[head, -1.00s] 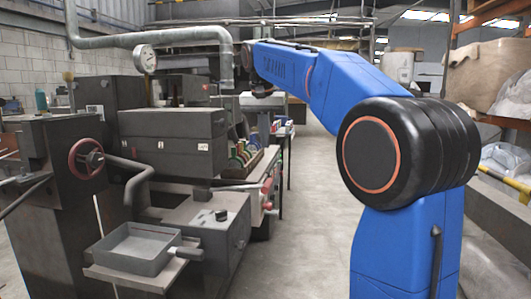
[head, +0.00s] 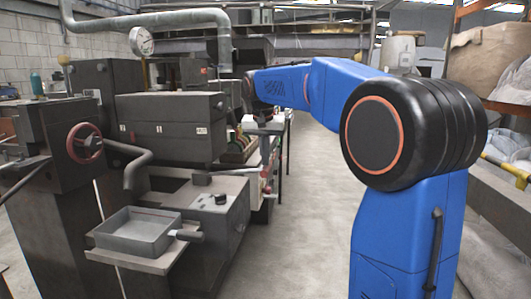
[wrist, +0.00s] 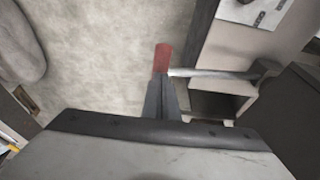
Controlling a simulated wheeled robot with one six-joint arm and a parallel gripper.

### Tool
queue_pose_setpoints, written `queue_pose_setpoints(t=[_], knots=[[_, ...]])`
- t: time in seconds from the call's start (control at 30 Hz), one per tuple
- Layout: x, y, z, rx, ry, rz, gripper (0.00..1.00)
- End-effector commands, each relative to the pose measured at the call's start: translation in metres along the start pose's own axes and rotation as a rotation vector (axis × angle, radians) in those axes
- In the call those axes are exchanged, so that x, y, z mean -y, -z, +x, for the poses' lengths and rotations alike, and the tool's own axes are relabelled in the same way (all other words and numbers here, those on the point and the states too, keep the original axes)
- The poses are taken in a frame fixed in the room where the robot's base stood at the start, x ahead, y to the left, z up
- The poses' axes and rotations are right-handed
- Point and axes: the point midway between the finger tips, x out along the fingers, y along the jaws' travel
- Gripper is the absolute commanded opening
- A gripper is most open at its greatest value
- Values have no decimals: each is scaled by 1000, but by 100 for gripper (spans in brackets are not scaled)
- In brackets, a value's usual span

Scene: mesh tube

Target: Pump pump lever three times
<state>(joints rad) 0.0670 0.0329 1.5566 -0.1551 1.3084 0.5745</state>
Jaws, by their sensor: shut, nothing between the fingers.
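The lever, which looks like the pump lever, shows in the wrist view as a thin metal rod (wrist: 212,73) running left from a dark bracket. A red grip (wrist: 163,56) is near its left end. My gripper (wrist: 161,90) is shut and empty, its narrow dark fingers together just below the red grip in the picture. The fingertips overlap the grip's lower end; I cannot tell whether they touch. In the head view, my blue arm reaches toward the machine's far right side. The gripper and lever are too small and dark there to make out clearly.
A dark machine (head: 172,126) with a red-rimmed handwheel (head: 84,143) and a shallow grey tray (head: 137,232) stands at left in the head view. A pale pipe (head: 150,22) and round gauge (head: 141,41) are above. The concrete floor (head: 305,215) right of the machine is clear.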

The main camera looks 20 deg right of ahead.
Motion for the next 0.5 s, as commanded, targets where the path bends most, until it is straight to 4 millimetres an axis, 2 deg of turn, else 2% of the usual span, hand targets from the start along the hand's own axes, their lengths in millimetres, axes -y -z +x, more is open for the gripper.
queue_pose_setpoints(t=[0.33,0.5], knots=[[-1,-1,2,1,7,2,0],[-9,-7,20,4,77,24,0]])
